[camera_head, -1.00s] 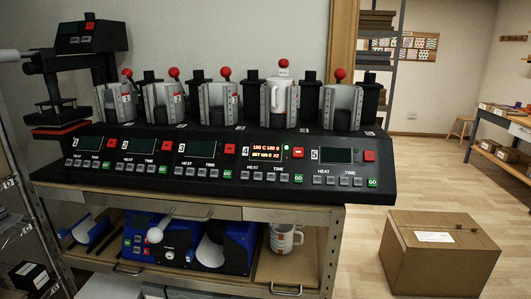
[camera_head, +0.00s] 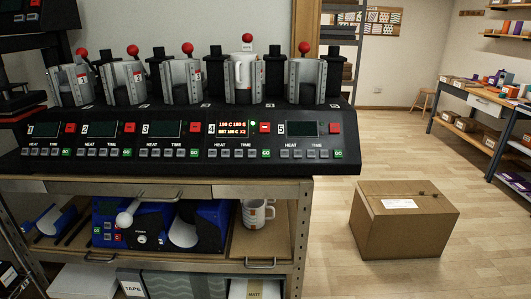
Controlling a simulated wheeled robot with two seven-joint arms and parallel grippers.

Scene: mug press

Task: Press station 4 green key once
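The station 4 green key (camera_head: 266,153), marked GO, is at the right end of station 4's key row on the black press console (camera_head: 190,168). Station 4's display (camera_head: 233,129) is lit with orange text. A small green light (camera_head: 253,123) glows beside it, above a red switch (camera_head: 265,127). A white mug (camera_head: 243,73) stands in station 4's clamp, under a red ball-topped lever (camera_head: 247,38). The similar green key of station 3 (camera_head: 194,153) is to the left and that of station 5 (camera_head: 338,154) to the right. Neither gripper is in view.
The console sits on a metal-edged bench (camera_head: 290,190). A shelf below holds a blue machine (camera_head: 205,228) and a patterned mug (camera_head: 257,214). A cardboard box (camera_head: 405,225) is on the floor at right. Wooden floor (camera_head: 335,270) lies open around it.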

